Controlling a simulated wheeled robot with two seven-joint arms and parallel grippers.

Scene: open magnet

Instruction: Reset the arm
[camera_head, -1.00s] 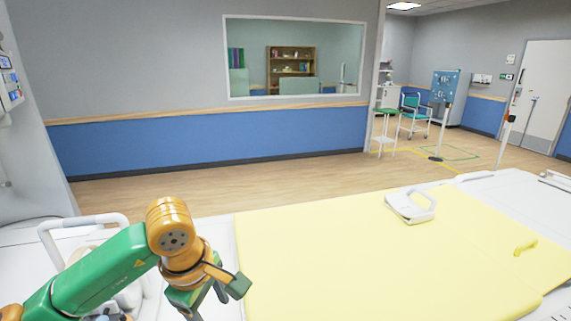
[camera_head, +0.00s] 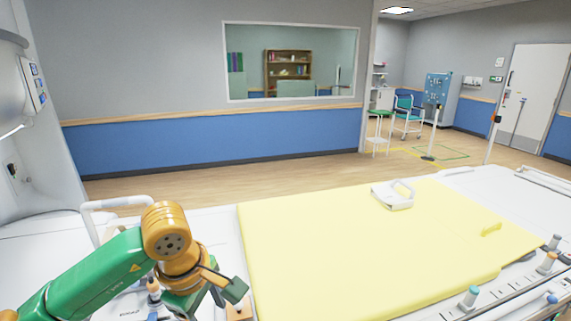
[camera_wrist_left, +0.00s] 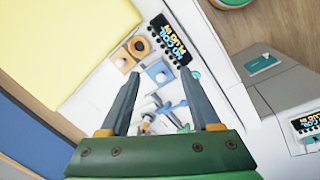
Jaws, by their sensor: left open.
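My left arm comes in from the lower left in the head view, green with an orange wrist. My left gripper (camera_head: 215,299) hangs at the left edge of the yellow pad, above the white bed surface. In the left wrist view its two grey fingers (camera_wrist_left: 157,103) are apart, with nothing held between them. My right gripper is not in either view.
Several knobs line the bed's right edge (camera_head: 520,281). A white tubular rail (camera_head: 115,203) stands behind my arm. Open floor lies beyond.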

